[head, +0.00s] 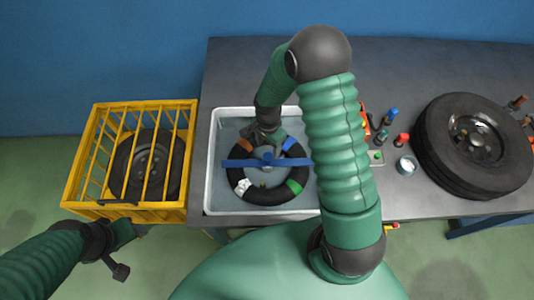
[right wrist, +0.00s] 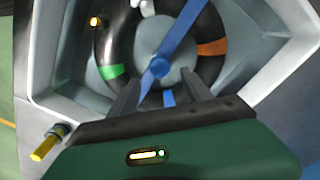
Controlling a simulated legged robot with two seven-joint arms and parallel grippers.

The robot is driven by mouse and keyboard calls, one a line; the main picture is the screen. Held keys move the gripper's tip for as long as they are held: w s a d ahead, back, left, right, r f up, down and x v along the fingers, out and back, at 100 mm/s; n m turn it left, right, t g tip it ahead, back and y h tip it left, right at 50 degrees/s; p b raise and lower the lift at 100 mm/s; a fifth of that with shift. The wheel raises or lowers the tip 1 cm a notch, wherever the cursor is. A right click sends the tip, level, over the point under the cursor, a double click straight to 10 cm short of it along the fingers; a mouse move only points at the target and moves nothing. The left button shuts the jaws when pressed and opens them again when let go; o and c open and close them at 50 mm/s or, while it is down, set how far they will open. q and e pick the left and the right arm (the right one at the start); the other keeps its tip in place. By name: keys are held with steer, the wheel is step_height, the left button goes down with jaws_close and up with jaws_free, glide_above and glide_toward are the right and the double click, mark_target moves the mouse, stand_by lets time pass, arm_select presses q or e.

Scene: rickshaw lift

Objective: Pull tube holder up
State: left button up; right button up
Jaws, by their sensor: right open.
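The tube holder is a blue bar with a round centre hub (head: 240,162); it lies across a black inner tube (head: 262,196) in a water-filled white tub (head: 214,125). The tube has green, orange and blue bands and a white patch. In the right wrist view the blue holder (right wrist: 172,42) runs diagonally over the tube (right wrist: 207,68). My right gripper (head: 268,138) is over the far side of the tube, near the holder. Its fingers (right wrist: 158,85) are apart, with nothing clearly held between them. My left gripper (head: 125,238) is by the yellow crate's front edge; its jaws are unclear.
A yellow crate (head: 78,165) with a wheel inside stands left of the dark table (head: 390,70). A large wheel (head: 440,150) lies on the table's right. My right arm hides part of the table.

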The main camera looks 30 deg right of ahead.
mark_target(268, 156)
step_height(268, 156, down, 6)
steer(key=shift+f, duration=0.15)
jaws_close()
stand_by(0.4)
stand_by(1.0)
